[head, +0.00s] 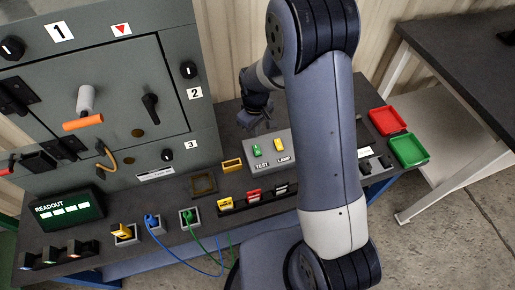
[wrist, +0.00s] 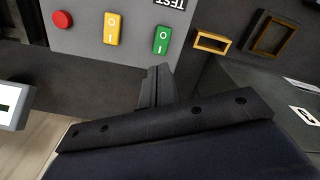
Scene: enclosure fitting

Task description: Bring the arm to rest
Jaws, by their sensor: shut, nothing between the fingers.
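My arm (head: 330,150) rises through the right half of the head view. My gripper (head: 262,118) is low at the back of the bench, just behind the grey test box. In the wrist view my gripper (wrist: 157,72) has its fingers together with nothing between them. The grey test box (wrist: 85,35) shows a green rocker switch (wrist: 161,40), a yellow rocker switch (wrist: 111,28) and a red button (wrist: 62,19). The fingertips appear close to the box's edge; I cannot tell whether they touch it.
The grey enclosure (head: 110,95) with knobs and an orange-tipped handle stands at left. A readout (head: 66,212) sits before it. Blue and green cables (head: 208,262) hang over the bench front. Red (head: 387,120) and green (head: 408,150) trays lie at the right end. A dark table (head: 465,60) stands beyond.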

